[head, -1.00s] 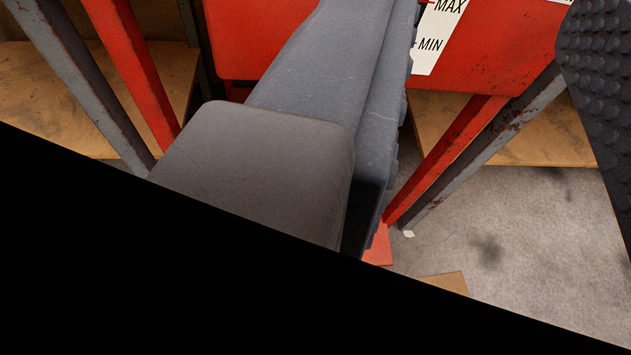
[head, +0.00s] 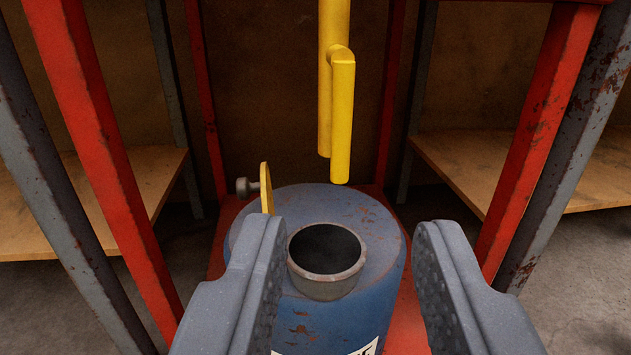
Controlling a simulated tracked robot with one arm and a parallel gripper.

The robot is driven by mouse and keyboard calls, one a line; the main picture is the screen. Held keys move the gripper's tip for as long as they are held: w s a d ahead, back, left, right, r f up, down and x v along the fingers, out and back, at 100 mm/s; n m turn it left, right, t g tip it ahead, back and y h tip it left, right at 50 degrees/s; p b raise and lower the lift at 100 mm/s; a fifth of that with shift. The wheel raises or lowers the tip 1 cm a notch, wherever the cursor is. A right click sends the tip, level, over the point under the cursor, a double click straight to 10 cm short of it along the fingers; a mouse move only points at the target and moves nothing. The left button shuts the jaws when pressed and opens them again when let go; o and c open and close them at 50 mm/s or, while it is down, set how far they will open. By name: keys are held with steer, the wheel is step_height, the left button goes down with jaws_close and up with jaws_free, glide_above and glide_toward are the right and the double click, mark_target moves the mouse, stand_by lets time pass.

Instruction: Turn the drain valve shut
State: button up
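A yellow pipe (head: 325,100) comes down from the top of the head view. A yellow lever (head: 342,120), which looks like the drain valve's handle, hangs straight down along it. The pipe's upper part is out of view. Below stands a blue drum (head: 320,328) with a round open neck (head: 327,262). My gripper (head: 350,232) is open and empty. Its two dark grey fingers are wide apart, in front of the drum and lower in the picture than the lever, touching neither as far as I can see.
A thin yellow flap (head: 266,188) with a grey knob (head: 243,187) stands up at the drum's left. Red posts (head: 90,130) and grey posts (head: 50,190) frame both sides. Wooden shelves (head: 490,165) lie beyond them.

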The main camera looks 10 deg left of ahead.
steer(key=b, duration=0.3)
glide_toward(343, 114)
steer(key=shift+w, duration=1.3)
steer(key=shift+w+a, duration=0.2)
steer(key=shift+w, duration=0.45)
steer(key=shift+w+a, duration=0.2)
steer(key=shift+w, duration=0.45)
steer(key=shift+w+f+b, duration=0.15)
steer(key=shift+w+b, duration=0.1)
steer(key=shift+b, duration=0.05)
steer(key=shift+w+a+b, duration=0.15)
steer(key=shift+w+b, duration=0.4)
steer(key=shift+w, duration=0.8)
steer(key=shift+w+b, duration=0.2)
steer(key=shift+b, duration=0.1)
